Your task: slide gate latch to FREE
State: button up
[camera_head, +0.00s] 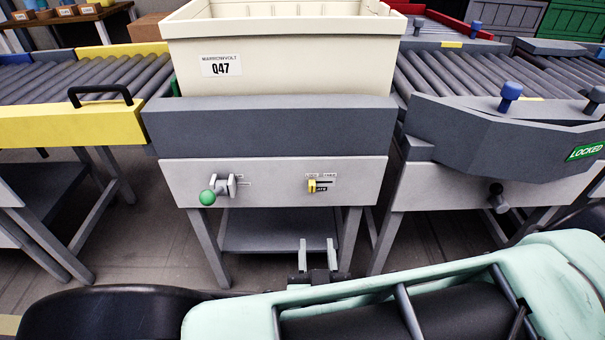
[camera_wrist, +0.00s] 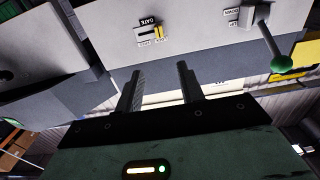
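The gate latch (camera_head: 311,186) is a small yellow slider in a dark slot on the grey front panel (camera_head: 265,190). In the head view it sits at the left end of the slot; its small labels are hard to read. In the wrist view the yellow slider (camera_wrist: 158,31) is at the right end of the slot, ahead of the fingers. My gripper (camera_head: 317,243) is below and in front of the panel, fingers pointing towards it. In the wrist view my gripper (camera_wrist: 160,70) has its fingers apart, with nothing between them, not touching the latch.
A green-knobbed lever (camera_head: 207,197) sticks out of the same panel, left of the latch. A cream bin (camera_head: 281,60) labelled Q47 stands above. A grey gate arm (camera_head: 505,140) with a green LOCKED sign is at right. A yellow section with a black handle (camera_head: 100,95) is at left.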

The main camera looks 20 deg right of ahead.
aim_at(312, 186)
jog(key=b+x, duration=0.1)
jog(key=x, duration=1.6)
jog(key=shift+f, duration=0.1)
